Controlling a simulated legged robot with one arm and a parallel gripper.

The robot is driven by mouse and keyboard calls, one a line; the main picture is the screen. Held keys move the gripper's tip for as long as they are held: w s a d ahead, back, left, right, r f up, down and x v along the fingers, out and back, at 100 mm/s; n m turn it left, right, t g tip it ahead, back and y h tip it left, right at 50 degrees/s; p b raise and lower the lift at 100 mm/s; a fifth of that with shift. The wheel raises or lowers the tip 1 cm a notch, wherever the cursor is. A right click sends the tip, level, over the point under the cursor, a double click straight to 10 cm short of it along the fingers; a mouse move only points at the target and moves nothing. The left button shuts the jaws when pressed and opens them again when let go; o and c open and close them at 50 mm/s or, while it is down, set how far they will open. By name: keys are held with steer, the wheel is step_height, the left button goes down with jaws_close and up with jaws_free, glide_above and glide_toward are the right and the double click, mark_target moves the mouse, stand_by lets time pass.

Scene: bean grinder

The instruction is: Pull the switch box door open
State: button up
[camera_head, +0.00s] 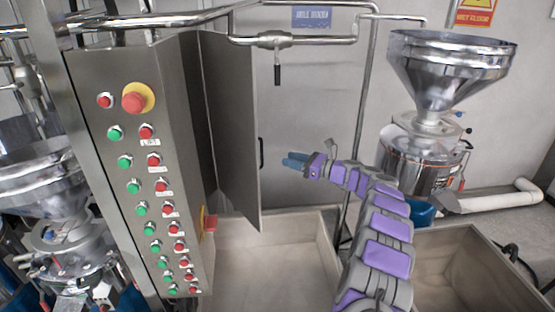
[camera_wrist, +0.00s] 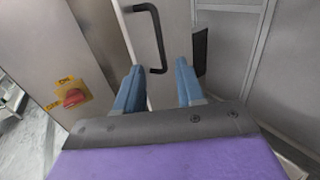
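The grey switch box (camera_head: 150,75) stands at the left in the head view, its front full of red and green buttons. Its door (camera_head: 232,120) is a tall grey panel on the box's right side that looks partly swung out; it also shows in the wrist view (camera_wrist: 180,30). A black bar handle (camera_head: 262,153) is on the door's right edge. My gripper (camera_head: 293,160) is just right of the handle, pointing at it. In the wrist view, my blue fingers (camera_wrist: 158,88) are apart, and the handle (camera_wrist: 157,40) lies ahead between them, apparently not gripped.
A red switch on a yellow plate (camera_wrist: 72,97) is left of my fingers in the wrist view. Metal pipes (camera_head: 277,40) run above the door. A steel hopper grinder (camera_head: 445,70) stands at the right. Open bins (camera_head: 470,265) are on the floor around my arm.

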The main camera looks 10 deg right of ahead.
mark_target(255, 193)
steer(key=v, duration=0.6)
steer(key=shift+d+b, duration=0.2)
steer(key=shift+b, duration=0.1)
steer(key=shift+c, duration=0.2)
